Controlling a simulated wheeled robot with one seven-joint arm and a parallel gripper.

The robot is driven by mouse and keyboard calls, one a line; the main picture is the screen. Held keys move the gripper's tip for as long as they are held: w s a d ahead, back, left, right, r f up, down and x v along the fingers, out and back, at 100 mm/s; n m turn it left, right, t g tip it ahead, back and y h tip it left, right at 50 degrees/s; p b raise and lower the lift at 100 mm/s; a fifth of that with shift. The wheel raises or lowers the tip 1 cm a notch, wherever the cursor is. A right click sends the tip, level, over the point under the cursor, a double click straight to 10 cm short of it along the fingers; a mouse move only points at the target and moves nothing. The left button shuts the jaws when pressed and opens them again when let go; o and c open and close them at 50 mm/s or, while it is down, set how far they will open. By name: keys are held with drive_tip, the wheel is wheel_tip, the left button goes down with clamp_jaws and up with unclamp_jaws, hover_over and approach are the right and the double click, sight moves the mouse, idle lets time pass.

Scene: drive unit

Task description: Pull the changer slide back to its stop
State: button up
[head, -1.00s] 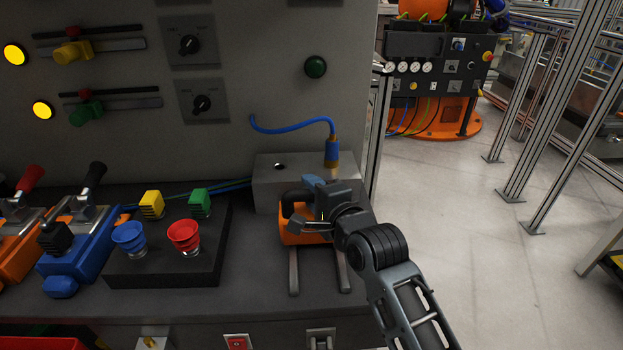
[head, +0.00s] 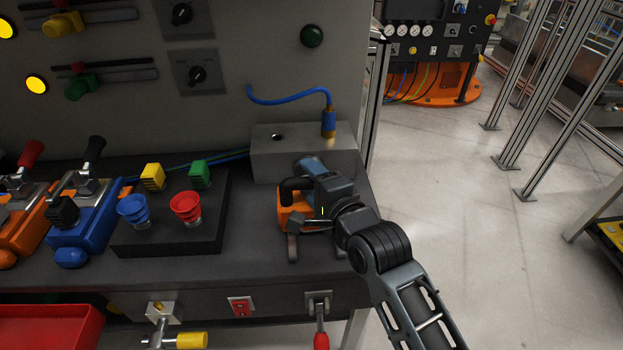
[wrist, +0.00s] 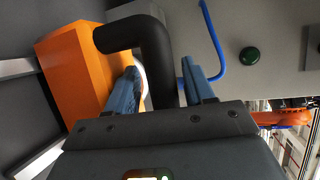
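The changer slide (head: 296,212) is an orange block with a black bent handle (head: 292,187). It sits on two short grey rails, apart from the grey box behind it, and a short length of the near rail (head: 292,248) shows in front. My gripper (head: 312,185) is at the handle, coming from the right. In the wrist view the handle (wrist: 157,72) passes between my two blue fingers (wrist: 163,90), with the orange block (wrist: 75,70) to the left.
The grey box (head: 275,165) with a hole and a blue cable plug (head: 328,124) stands behind the slide. A black block (head: 205,235) with red and blue buttons is to the left. A red-handled lever (head: 321,340) hangs on the bench front below. Open floor lies right.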

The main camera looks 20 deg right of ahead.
drive_tip(key=s+r, duration=0.1)
drive_tip(key=s, duration=0.6)
drive_tip(key=shift+s+d+r+b, duration=0.2)
drive_tip(key=shift+s+d+b, duration=0.1)
drive_tip(key=shift+d+b, duration=0.1)
drive_tip(key=s+d+f+n+h, duration=0.15)
drive_tip(key=s+n, duration=0.45)
drive_tip(key=s, duration=0.7)
drive_tip(key=s+f+n, duration=0.3)
drive_tip(key=s+n, duration=0.2)
drive_tip(key=s, duration=0.9)
drive_tip(key=s+r+n+g, duration=0.1)
drive_tip(key=s+r+n, duration=0.4)
drive_tip(key=s+n, duration=0.2)
drive_tip(key=s, duration=0.2)
drive_tip(key=shift+s+d, duration=0.3)
drive_tip(key=shift+d, duration=0.05)
